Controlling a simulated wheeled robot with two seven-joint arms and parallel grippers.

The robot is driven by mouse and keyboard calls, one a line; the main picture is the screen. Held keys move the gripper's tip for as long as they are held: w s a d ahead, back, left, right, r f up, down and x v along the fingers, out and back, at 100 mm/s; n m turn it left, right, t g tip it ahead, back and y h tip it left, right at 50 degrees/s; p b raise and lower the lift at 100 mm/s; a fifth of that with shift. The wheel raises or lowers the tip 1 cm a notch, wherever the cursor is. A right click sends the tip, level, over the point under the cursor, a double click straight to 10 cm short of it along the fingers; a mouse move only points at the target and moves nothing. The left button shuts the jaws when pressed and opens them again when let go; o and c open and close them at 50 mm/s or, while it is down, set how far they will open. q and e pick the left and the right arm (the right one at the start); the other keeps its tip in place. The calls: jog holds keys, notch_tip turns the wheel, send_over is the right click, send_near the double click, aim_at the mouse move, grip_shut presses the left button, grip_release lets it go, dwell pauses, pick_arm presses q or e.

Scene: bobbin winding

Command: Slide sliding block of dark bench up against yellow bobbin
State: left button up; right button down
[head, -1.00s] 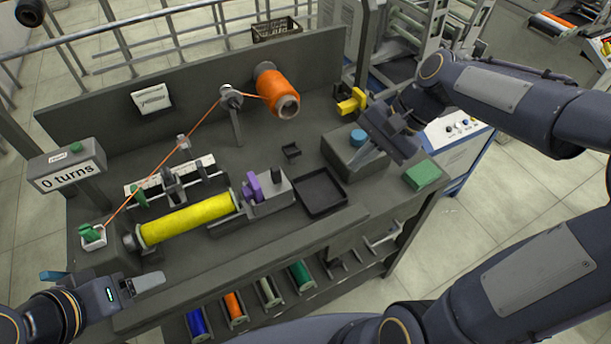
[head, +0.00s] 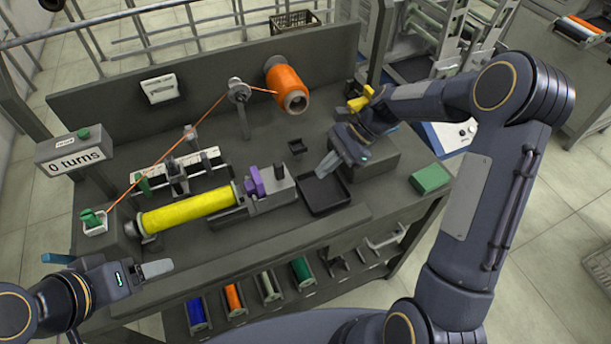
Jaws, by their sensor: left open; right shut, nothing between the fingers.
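The yellow bobbin (head: 188,212) lies horizontally on the dark bench (head: 240,238), with its left end at the headstock. The grey sliding block (head: 271,191) sits at the bobbin's right end on its rail, with a purple part (head: 254,182) on its left side and a dark knob on top. I cannot tell whether block and bobbin touch. My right gripper (head: 325,168) is shut and empty, above the black tray to the right of the block. My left gripper (head: 160,269) is open and empty near the bench's front left edge, below the bobbin.
A black tray (head: 326,207) lies right of the block. A green box (head: 430,180) sits on the right end. An orange thread spool (head: 287,88) stands behind, its thread running left to a green clip (head: 92,217).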

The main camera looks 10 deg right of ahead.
jog(key=a, duration=0.2)
jog(key=a+f, duration=0.1)
jog(key=a, duration=0.1)
jog(key=shift+s+f, duration=0.1)
jog(key=shift+s, duration=0.3)
jog(key=shift+s+a+p, duration=0.15)
jog(key=shift+a+p, duration=0.15)
jog(key=shift+a, duration=0.3)
jog(key=shift+a, duration=0.1)
